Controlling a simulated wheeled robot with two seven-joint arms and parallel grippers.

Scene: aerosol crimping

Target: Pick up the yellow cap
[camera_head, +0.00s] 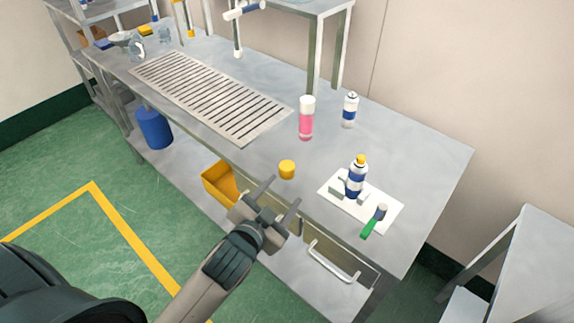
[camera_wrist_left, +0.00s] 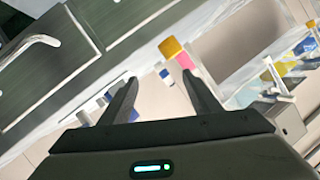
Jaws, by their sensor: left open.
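The yellow cap (camera_head: 287,169) stands on the metal table near its front edge. It also shows in the left wrist view (camera_wrist_left: 171,48), beyond the fingertips and roughly between them. My left gripper (camera_head: 282,197) is open and empty, in front of the table edge and a little below and left of the cap in the head view. Its two fingers (camera_wrist_left: 160,80) are spread apart in the wrist view, with a gap to the cap. My right gripper is not in view.
A pink bottle with a white top (camera_head: 306,120) stands behind the cap. A blue and white can with a yellow top (camera_head: 355,178) stands on a white plate (camera_head: 384,209) with a green-handled tool (camera_head: 373,224). Another can (camera_head: 349,110) stands farther back. Drawer handles (camera_head: 334,262) jut out below the edge.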

